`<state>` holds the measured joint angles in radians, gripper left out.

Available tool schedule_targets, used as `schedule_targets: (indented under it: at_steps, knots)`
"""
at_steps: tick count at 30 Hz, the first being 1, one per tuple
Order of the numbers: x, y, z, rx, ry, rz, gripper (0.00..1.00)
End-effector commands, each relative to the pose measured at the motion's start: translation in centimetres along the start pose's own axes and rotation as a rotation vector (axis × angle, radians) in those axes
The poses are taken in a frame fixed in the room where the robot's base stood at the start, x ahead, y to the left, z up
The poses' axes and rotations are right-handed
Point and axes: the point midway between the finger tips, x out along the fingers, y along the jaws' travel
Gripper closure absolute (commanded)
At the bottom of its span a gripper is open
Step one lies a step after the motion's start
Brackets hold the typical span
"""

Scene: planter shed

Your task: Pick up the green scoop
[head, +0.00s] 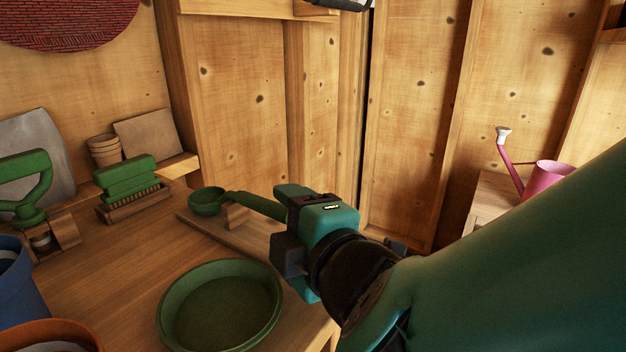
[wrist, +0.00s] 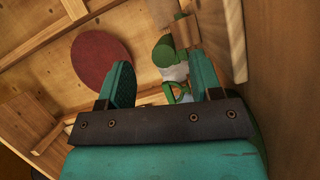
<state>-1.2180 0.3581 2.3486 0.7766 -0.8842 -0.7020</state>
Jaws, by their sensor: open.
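The green scoop (head: 207,203) lies on a wooden rest at the back right of the bench. Its bowl is to the left and its handle points right, toward my gripper (head: 285,214). The handle's far end is hidden behind or within my gripper in the head view. In the wrist view, my gripper (wrist: 160,80) is open, with its two teal fingers apart. The round green end of the scoop handle (wrist: 163,51) shows between them. I cannot tell how far it reaches between the fingers, or whether either touches it.
A green dish (head: 222,342) stands at the bench's front. A green brush (head: 127,180), a green-handled hand tool (head: 30,185) and blue (head: 18,290) and orange pots (head: 50,328) are to the left. A pink watering can (head: 550,178) stands at right. Bare bench lies mid-left.

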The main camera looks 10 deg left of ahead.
Motion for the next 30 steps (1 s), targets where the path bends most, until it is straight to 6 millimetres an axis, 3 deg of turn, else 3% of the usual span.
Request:
schedule_targets:
  at_steps: [10, 19, 26, 30]
  knots:
    - [4.5, -0.4, -0.3, 0.002, -0.002, 0.000, 0.41]
    - [5.2, -0.5, -0.3, 0.000, 0.001, -0.001, 0.41]
    - [5.1, -0.5, -0.3, 0.000, 0.001, -0.001, 0.92]
    - [5.1, -0.5, -0.3, 0.000, 0.001, 0.000, 0.95]
